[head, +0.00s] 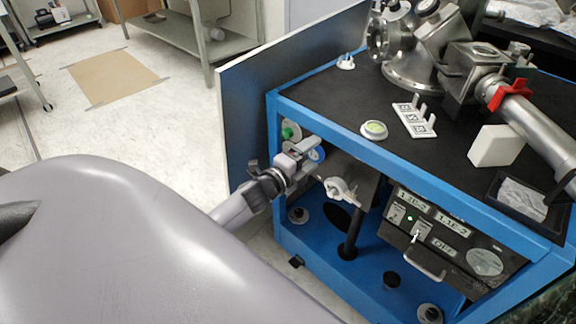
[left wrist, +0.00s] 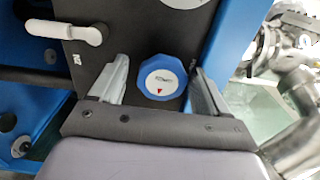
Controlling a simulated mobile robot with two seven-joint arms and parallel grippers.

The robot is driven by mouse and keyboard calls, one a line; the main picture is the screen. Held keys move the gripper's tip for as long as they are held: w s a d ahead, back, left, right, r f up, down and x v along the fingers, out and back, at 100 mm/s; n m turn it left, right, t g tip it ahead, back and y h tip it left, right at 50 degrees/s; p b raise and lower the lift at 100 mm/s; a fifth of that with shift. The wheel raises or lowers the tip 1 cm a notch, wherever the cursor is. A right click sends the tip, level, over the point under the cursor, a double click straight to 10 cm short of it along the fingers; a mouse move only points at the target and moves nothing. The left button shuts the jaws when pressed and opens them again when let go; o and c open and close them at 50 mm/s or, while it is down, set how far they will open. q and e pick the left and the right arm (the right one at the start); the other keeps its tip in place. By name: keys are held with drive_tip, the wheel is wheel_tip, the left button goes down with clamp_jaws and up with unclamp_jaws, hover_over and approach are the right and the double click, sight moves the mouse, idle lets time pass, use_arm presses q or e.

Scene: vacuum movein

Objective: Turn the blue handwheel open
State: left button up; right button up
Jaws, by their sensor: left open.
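The blue handwheel (left wrist: 160,78) has a white centre with a small red mark and sits on a dark panel. In the left wrist view it lies between the two fingers of my left gripper (left wrist: 158,85). The fingers are apart, with a gap visible on the wheel's left side and a narrower one on its right. My right gripper is in neither view.
A white valve handle (head: 342,190) sits close beside the handwheel on the panel. A green knob (head: 288,133) is left of my gripper. The blue cart frame (head: 400,172) runs along the top edge. A controller box (head: 440,240) is lower right. Open floor (head: 160,120) lies left.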

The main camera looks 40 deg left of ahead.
use_arm(q)
drive_tip(key=m, duration=0.2)
drive_tip(key=m+b, duration=0.1)
drive_tip(key=shift+d+r+m, duration=0.15)
drive_tip(key=shift+d+m, duration=0.1)
drive_tip(key=shift+m, duration=0.15)
drive_tip(key=m+b, duration=0.1)
drive_tip(key=m, duration=0.3)
drive_tip(key=shift+d+r+m, duration=0.1)
drive_tip(key=shift+r+m, duration=0.05)
drive_tip(key=shift+m, duration=0.25)
drive_tip(key=m, duration=0.3)
drive_tip(key=shift+b, duration=0.3)
drive_tip(key=m, duration=0.4)
drive_tip(key=s, duration=0.7)
drive_tip(key=s+d+r+n+g+p, duration=0.2)
drive_tip(key=s+d+n+p, duration=0.2)
drive_tip(key=n, duration=0.6)
drive_tip(key=s+d+r+n+g+p, duration=0.2)
drive_tip(key=s+d+n+p, duration=0.3)
drive_tip(key=s+n+p, duration=0.3)
drive_tip(key=s+d+r+n+g+h+p, duration=0.1)
drive_tip(key=s+d+n+p, duration=0.4)
drive_tip(key=n+p, duration=0.5)
drive_tip(key=s+r+n+g, duration=0.1)
drive_tip(key=s+n+g, duration=0.1)
drive_tip(key=n, duration=0.2)
